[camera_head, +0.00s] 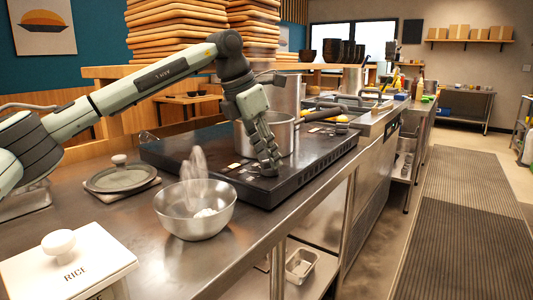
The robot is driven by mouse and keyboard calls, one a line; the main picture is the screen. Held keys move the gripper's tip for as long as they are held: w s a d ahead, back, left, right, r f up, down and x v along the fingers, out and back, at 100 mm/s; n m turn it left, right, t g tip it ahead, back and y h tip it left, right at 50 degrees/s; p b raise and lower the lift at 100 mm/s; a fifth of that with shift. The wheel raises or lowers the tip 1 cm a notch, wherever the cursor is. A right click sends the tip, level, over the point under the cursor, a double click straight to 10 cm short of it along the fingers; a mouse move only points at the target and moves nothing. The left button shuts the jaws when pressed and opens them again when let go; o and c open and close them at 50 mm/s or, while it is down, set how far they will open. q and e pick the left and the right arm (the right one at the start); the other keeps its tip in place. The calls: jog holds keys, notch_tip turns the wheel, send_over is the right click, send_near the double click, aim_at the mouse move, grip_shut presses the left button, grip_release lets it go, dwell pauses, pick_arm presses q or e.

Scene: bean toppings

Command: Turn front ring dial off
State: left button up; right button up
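My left gripper (267,166) points down at the near edge of the black cooktop (305,172). Its fingertips are close to the cooktop surface, in front of a steel saucepan (283,134). The fingers look close together, but I cannot tell whether they are open, shut or gripping something. No ring dial shows clearly; the fingers cover the spot on the cooktop beneath them. Small pale labels (235,165) lie on the cooktop just left of the fingers. My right gripper is not in view.
A steel bowl (196,222) with white food and a pale wisp above it stands in front of the cooktop. A lidded dish (121,180) and a white rice container (68,265) are on the left. A black handle (326,114) extends right of the saucepan.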

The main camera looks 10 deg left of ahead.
pick_arm(q)
jog(key=v, duration=1.2)
